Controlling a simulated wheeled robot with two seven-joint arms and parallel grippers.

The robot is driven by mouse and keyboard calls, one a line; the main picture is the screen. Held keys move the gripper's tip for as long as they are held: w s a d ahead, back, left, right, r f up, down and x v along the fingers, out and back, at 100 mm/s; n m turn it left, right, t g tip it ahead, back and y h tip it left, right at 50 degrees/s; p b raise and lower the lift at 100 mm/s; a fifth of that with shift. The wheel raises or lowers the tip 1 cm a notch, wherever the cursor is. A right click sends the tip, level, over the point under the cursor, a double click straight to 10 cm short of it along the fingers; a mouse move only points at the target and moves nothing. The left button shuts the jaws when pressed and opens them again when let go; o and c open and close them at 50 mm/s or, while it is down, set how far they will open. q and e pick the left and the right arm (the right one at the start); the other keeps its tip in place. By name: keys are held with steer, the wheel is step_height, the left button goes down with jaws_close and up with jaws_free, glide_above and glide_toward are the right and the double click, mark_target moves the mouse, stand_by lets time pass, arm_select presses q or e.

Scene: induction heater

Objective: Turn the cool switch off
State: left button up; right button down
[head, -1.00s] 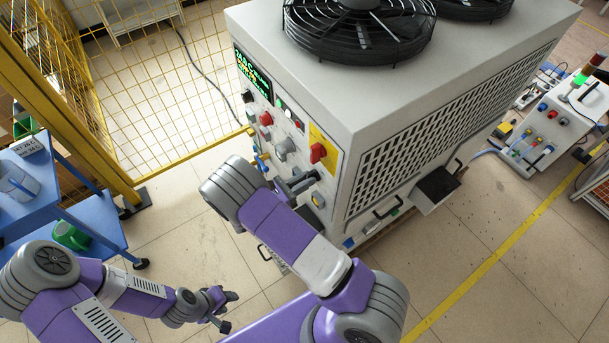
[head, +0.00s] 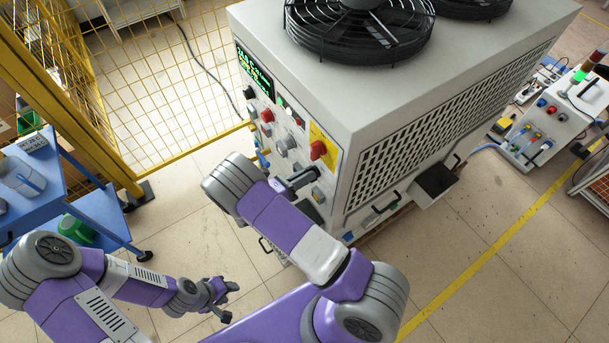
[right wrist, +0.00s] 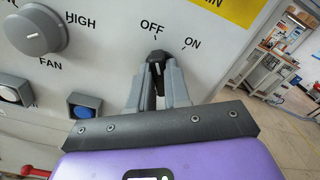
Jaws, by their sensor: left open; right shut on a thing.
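A small dark switch knob (right wrist: 156,64) is on the grey panel of the machine, below the printed words OFF and ON. In the right wrist view its tip points up, close to the OFF mark. My right gripper (right wrist: 158,82) is shut on this knob, one finger on each side, hiding its lower part. The switch's own name is hidden. In the head view the right gripper (head: 305,177) is at the lower part of the control panel. My left gripper (head: 226,298) is open and empty above the floor, apart from the machine.
The machine (head: 420,90) has fans on top. A fan knob (right wrist: 35,30) and a blue button (right wrist: 84,105) are left of the switch. A red switch (head: 318,150) sits above the right gripper. A blue cart (head: 98,215) and yellow mesh fence stand left.

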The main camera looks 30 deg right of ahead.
steer(key=c, duration=1.1)
jaws_free()
steer(key=a, duration=0.7)
steer(key=shift+s+a, duration=0.3)
steer(key=shift+a, duration=0.05)
